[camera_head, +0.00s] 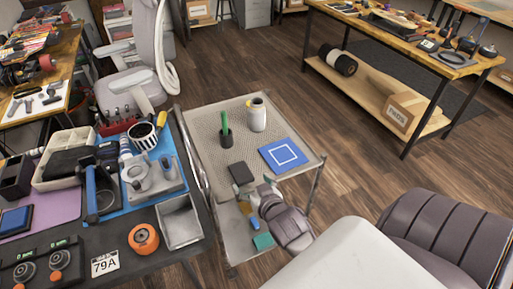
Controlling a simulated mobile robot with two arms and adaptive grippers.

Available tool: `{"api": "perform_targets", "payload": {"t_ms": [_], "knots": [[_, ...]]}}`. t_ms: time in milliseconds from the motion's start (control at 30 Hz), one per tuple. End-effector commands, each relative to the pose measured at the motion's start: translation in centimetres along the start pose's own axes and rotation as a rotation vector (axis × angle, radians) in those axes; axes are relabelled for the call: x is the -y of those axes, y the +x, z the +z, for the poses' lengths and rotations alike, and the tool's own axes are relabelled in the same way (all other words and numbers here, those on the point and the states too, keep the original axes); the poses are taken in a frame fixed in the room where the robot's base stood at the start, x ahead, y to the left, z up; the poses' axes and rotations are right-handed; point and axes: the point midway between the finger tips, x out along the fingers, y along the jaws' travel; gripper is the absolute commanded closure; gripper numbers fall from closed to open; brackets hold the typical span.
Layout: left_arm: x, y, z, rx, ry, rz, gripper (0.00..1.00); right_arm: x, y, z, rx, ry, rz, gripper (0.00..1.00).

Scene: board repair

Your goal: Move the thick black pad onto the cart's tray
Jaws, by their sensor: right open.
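A thick black pad (241,173) lies on the front part of the cart's perforated top tray (198,129). My right gripper (264,190) is open at the tray's front edge, just to the right of and nearer than the pad. A small gap seems to show between them, but contact is hard to tell at this size. My left gripper is not in view.
The tray also holds a blue pad with a white square (283,156), a white jar (257,114) and a black cup with a green item (225,136). The cart's lower shelf holds small blocks (263,241). A crowded workbench (180,268) stands left.

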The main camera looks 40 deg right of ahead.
Motion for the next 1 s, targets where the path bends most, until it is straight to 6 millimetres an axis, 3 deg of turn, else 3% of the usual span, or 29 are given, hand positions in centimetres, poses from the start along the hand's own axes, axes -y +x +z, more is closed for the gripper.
{"api": "perform_targets", "payload": {"t_ms": [100, 233, 500, 600, 667, 767, 867, 1000], "knots": [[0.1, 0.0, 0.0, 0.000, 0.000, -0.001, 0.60, 0.0, -2.1, 0.1, 0.002, 0.001, 0.000, 0.13], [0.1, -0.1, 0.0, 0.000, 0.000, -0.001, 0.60, 0.0, -3.3, 0.0, 0.001, 0.001, 0.000, 0.13], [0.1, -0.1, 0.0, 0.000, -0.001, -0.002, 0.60, 0.0, -3.7, 0.1, 0.002, 0.000, 0.000, 0.13], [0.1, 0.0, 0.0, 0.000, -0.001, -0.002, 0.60, 0.5, -3.0, 1.9, 0.034, -0.006, -0.011, 0.13], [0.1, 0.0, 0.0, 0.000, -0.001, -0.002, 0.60, 1.1, -2.1, 4.5, 0.081, -0.017, -0.029, 0.13], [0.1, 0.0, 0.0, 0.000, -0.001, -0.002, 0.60, 2.8, -0.6, 11.9, 0.208, -0.050, -0.072, 0.13], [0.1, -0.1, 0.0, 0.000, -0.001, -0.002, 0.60, 4.4, -0.1, 21.4, 0.365, -0.099, -0.127, 0.13], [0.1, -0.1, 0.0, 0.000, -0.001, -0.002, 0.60, 5.2, -2.6, 34.5, 0.589, -0.180, -0.194, 0.13]]}}
